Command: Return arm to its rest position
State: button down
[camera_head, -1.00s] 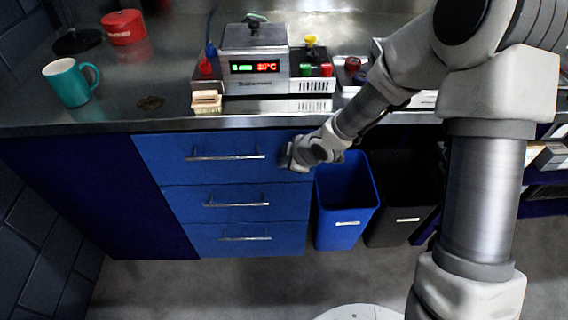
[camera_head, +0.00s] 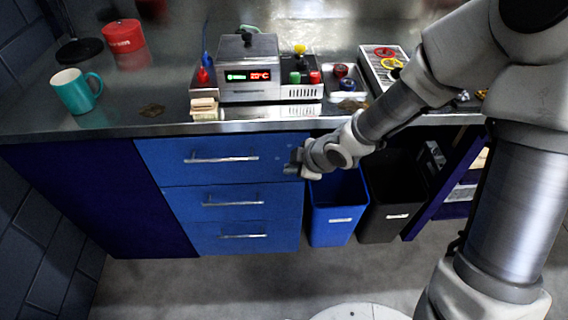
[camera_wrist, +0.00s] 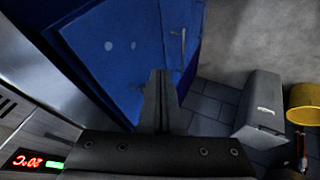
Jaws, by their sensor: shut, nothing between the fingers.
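My gripper (camera_head: 292,168) is in front of the right end of the top blue drawer (camera_head: 225,147), just below the bench edge. In the wrist view my gripper (camera_wrist: 158,100) shows its fingers together with nothing between them. My arm runs from the upper right of the head view down to the left, over the right part of the bench. All three drawers look shut. I cannot tell whether the fingertips touch the drawer front.
A blue bin (camera_head: 337,210) and a dark bin (camera_head: 392,205) stand below and right of my gripper. On the steel bench (camera_head: 150,120) are a teal mug (camera_head: 75,92), a red tin (camera_head: 124,38) and a device with a lit display (camera_head: 248,75). The floor in front is clear.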

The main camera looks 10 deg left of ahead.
jog(key=shift+s+d+r, duration=0.15)
jog(key=shift+d+r, duration=0.05)
jog(key=shift+r, duration=0.05)
jog(key=shift+r, duration=0.1)
jog(key=s+d+r+m+t+h+p, duration=0.2)
jog(key=d+r+m+h+p, duration=0.6)
jog(key=d+r, duration=1)
jog(key=s+d+r+m+g+y+p, duration=0.1)
jog(key=s+d+r+m+y, duration=0.1)
jog(key=s+r+m, duration=0.9)
jog(key=s+d+r, duration=0.1)
jog(key=s+r, duration=0.2)
jog(key=s, duration=0.1)
jog(key=shift+s+p, duration=0.25)
jog(key=shift+p, duration=0.05)
